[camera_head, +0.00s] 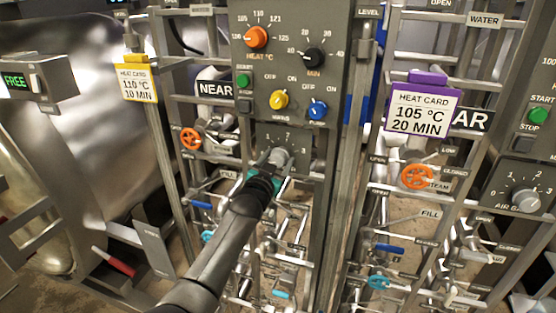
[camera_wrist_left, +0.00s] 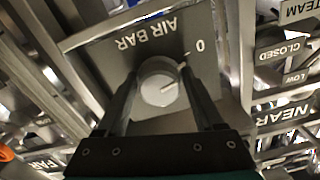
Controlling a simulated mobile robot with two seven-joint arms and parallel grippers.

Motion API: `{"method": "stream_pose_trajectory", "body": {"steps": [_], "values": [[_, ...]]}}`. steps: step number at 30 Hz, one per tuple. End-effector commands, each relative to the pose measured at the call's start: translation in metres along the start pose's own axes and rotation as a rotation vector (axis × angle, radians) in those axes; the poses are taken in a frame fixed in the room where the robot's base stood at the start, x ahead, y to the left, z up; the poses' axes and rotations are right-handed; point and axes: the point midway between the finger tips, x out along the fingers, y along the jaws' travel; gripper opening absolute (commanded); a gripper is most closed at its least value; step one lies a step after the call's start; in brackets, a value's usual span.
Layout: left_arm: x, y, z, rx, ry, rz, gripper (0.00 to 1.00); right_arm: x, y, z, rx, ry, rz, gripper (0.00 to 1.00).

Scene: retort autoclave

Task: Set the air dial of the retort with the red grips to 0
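The air dial is a round grey knob (camera_wrist_left: 159,84) on a grey panel (camera_wrist_left: 110,62) lettered AIR BAR, upside down in the left wrist view. A 0 is printed to the knob's upper right there. A pale mark on the knob faces the right side; the exact setting is unclear. In the head view the knob (camera_head: 278,156) sits under the near panel's yellow and blue knobs. My left gripper (camera_head: 272,168) is at it. In the wrist view its two fingers (camera_wrist_left: 160,80) flank the knob closely; contact looks likely. A red grip (camera_head: 121,262) shows at lower left. My right gripper is out of view.
Pipes, levers and orange valve wheels (camera_head: 190,139) crowd both sides of the near panel (camera_head: 290,60). A yellow heat card (camera_head: 137,83) hangs left and a purple one (camera_head: 422,112) right. Another air dial (camera_head: 525,199) is at the right edge.

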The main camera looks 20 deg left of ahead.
Motion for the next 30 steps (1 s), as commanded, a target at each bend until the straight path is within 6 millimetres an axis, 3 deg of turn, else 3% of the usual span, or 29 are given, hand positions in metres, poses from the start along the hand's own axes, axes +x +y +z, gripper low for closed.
{"method": "stream_pose_trajectory", "body": {"steps": [5, 17, 30], "values": [[0.000, 0.000, 0.000, 0.003, 0.000, 0.000, 0.88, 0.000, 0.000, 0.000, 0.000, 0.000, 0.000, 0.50], [-0.007, 0.000, 0.000, 0.004, -0.001, 0.001, 0.88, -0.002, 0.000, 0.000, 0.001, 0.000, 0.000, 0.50], [-0.062, 0.000, 0.001, 0.005, -0.002, 0.000, 0.88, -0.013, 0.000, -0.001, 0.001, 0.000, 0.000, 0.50]]}}
